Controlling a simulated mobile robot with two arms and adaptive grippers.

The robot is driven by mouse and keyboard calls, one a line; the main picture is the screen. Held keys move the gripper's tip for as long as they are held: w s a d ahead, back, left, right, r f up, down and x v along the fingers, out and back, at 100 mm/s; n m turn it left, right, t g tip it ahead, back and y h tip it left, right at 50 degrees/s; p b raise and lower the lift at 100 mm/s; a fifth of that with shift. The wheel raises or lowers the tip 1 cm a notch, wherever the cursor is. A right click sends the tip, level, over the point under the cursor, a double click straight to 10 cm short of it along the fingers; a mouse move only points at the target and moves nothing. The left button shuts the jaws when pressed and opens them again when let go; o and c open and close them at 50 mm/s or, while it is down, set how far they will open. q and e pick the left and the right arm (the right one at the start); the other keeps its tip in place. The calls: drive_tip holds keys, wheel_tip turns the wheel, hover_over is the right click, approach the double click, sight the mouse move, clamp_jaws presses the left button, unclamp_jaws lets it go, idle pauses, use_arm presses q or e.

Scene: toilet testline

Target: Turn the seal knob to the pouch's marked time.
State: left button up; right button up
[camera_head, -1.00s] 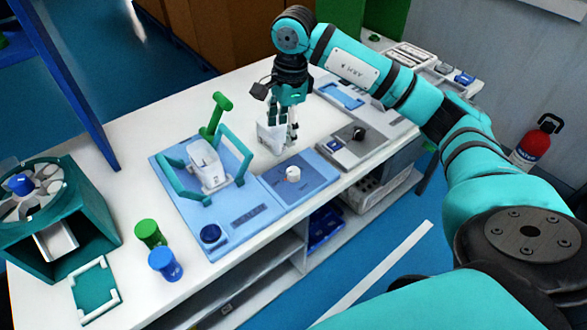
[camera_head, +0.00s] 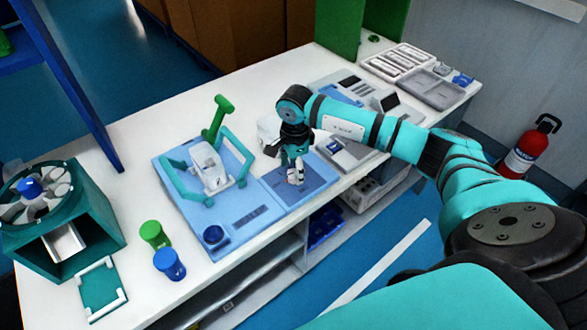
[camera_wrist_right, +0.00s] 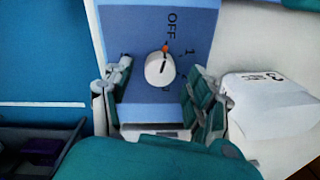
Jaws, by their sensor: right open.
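The seal knob (camera_wrist_right: 160,68) is a white round dial on a blue panel (camera_wrist_right: 190,22). A red-orange mark at its edge lies toward the printed OFF, and a 1 is printed to its right. My right gripper (camera_wrist_right: 160,97) is open, its fingers on either side of the knob and apart from it in the right wrist view. In the head view my right gripper (camera_head: 294,177) is low over the panel and largely hides the knob. The white pouch (camera_wrist_right: 272,104) lies beside the panel, with a dark printed mark I cannot read surely; it is partly hidden in the head view (camera_head: 267,130).
A blue sealing station (camera_head: 240,215) with a green-handled frame stands left of the panel. A grey device (camera_head: 345,152) stands to the right. The table's back middle is clear.

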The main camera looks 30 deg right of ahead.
drive_tip(key=shift+f, duration=0.85)
drive_tip(key=shift+c, duration=0.4)
drive_tip(key=c, duration=1.1)
drive_tip(key=shift+o, duration=0.2)
